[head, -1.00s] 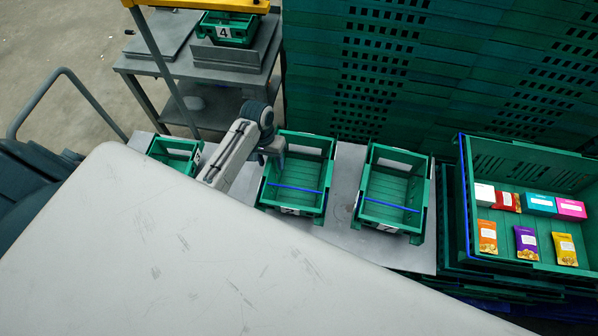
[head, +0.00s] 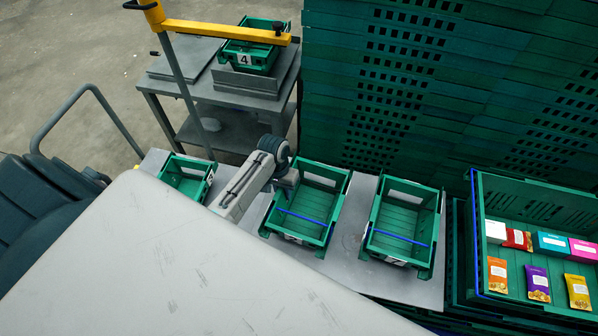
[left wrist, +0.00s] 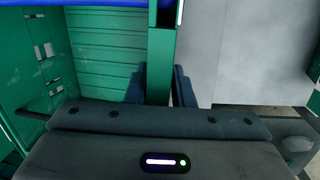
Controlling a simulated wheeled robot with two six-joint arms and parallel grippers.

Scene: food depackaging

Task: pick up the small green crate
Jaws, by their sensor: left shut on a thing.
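Three small green crates stand in a row on a grey metal surface: a left one (head: 185,179), a middle one (head: 336,212) and a right one (head: 434,226). The middle and right crates look empty, each with a blue bar across. My left gripper (head: 286,182) is at the left rim of the middle crate. In the left wrist view its dark fingers (left wrist: 158,86) sit on both sides of that crate's green wall (left wrist: 160,62), shut on it. The fingertips are partly hidden by the wall. The crate looks level, and I cannot tell any lift. My right gripper is not in view.
A large green crate (head: 475,232) with several packets and boxes stands at the right. A tall stack of green crates (head: 420,90) closes off the back. A crate marked 4 (head: 244,60) sits on a grey cart. A pale panel (head: 190,270) covers the foreground.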

